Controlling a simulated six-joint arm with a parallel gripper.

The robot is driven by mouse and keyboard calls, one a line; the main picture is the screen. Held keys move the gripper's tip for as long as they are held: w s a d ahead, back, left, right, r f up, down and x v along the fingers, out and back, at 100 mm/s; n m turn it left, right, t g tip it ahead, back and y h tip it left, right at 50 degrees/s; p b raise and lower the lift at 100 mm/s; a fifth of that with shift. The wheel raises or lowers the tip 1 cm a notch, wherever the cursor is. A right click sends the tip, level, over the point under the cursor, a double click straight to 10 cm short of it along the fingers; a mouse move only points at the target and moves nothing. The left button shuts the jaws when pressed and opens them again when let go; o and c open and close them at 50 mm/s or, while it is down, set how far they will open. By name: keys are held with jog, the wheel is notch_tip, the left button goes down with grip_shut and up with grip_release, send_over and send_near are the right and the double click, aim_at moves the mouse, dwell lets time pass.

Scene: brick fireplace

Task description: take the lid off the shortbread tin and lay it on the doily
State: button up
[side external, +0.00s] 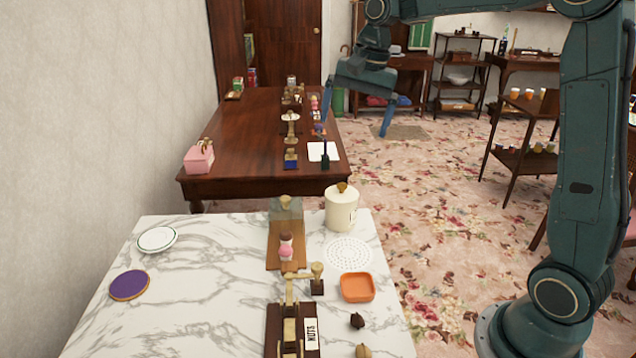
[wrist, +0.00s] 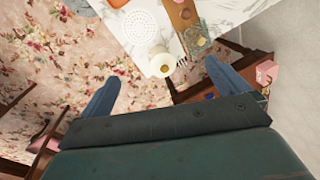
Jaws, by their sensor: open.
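The shortbread tin (side external: 341,212) is a cream cylinder standing upright at the far right of the marble table, with its lid (side external: 342,190) on top and a brown knob on the lid. The tin also shows in the wrist view (wrist: 161,62), seen from above. The doily (side external: 349,253) is a flat white lacy round lying bare just in front of the tin, and it shows in the wrist view (wrist: 140,26). My gripper (side external: 356,122) is open and empty, high above and beyond the tin, its two blue fingers wide apart. In the wrist view, my gripper (wrist: 165,85) has nothing between its fingers.
An orange dish (side external: 357,287) sits in front of the doily. A wooden board (side external: 286,246) with a pink-and-brown figure stands left of it. A white plate (side external: 157,239) and purple coaster (side external: 130,285) lie left; marble between is clear.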

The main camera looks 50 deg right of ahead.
aim_at(342, 184)
jog(key=w+d+f+m+g, duration=0.2)
jog(key=w+d+f+m, duration=0.4)
jog(key=w+d+f, duration=0.2)
notch_tip(342, 184, down, 2)
jog(key=d, duration=0.2)
jog(key=shift+w+d+f+y, duration=0.25)
jog(key=shift+w+d+y, duration=0.05)
jog(key=shift+w+y, duration=0.1)
jog(key=shift+f, duration=0.1)
jog(key=shift+a+f, duration=0.25)
jog(key=shift+f, duration=1.15)
jog(key=shift+a+f, duration=0.2)
jog(key=shift+f, duration=1.15)
jog(key=shift+a+f, duration=0.25)
jog(key=shift+f, duration=1.15)
jog(key=shift+s+a+f, duration=0.1)
jog(key=shift+a+f, duration=0.15)
jog(key=shift+f, duration=1.05)
jog(key=shift+a+f, duration=0.2)
jog(key=shift+f, duration=1.05)
jog(key=c, duration=0.8)
